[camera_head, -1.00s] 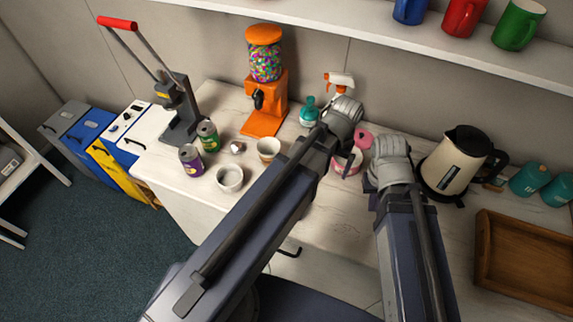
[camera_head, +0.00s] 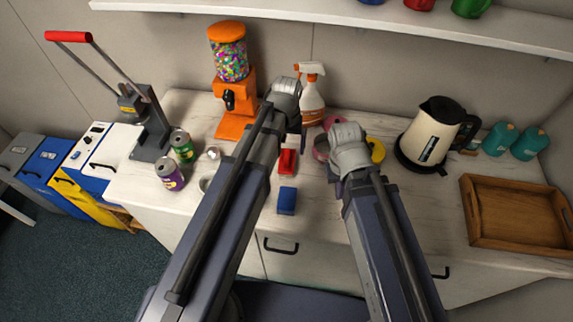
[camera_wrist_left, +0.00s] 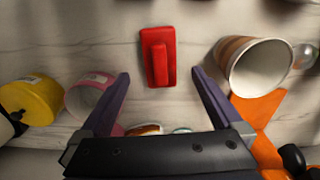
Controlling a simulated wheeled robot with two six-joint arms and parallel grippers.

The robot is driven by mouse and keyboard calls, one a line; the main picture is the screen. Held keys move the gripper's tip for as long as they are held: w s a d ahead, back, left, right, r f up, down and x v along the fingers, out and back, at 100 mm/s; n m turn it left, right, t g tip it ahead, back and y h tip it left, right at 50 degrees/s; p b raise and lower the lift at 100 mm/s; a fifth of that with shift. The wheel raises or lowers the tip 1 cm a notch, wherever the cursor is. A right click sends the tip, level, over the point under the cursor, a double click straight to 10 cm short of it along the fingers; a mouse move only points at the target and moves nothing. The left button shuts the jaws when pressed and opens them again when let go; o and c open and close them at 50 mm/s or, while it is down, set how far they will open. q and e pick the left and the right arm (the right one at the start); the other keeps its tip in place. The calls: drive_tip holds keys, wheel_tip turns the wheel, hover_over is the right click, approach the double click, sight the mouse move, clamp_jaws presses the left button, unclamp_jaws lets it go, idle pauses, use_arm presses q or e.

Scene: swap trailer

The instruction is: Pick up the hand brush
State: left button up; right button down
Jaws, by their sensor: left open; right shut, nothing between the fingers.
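A red hand brush (camera_head: 287,162) with a raised grip lies on the white counter (camera_head: 345,215), just right of my left forearm in the head view. In the left wrist view the red brush (camera_wrist_left: 158,58) lies flat, ahead of and between the fingertips of my left gripper (camera_wrist_left: 159,76). That gripper is open and empty, with its fingers apart on either side of the brush's near end. In the head view its fingers are mostly hidden by the arm. My right arm reaches over the counter to the right; its gripper is hidden behind its wrist.
A blue block (camera_head: 287,200) lies in front of the brush. A kettle (camera_head: 432,135) and wooden tray (camera_head: 515,238) are at right.

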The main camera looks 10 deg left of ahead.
sight(287, 156)
use_arm(q)
drive_tip(key=shift+s+f+b, duration=0.1)
drive_tip(key=shift+f+b, duration=2.5)
drive_tip(key=shift+b, duration=0.05)
use_arm(e)
drive_tip(key=shift+f, duration=2.65)
use_arm(q)
drive_tip(key=shift+r, duration=0.1)
use_arm(e)
drive_tip(key=shift+r, duration=0.1)
use_arm(q)
clamp_jaws()
use_arm(e)
drive_tip(key=shift+r, duration=0.1)
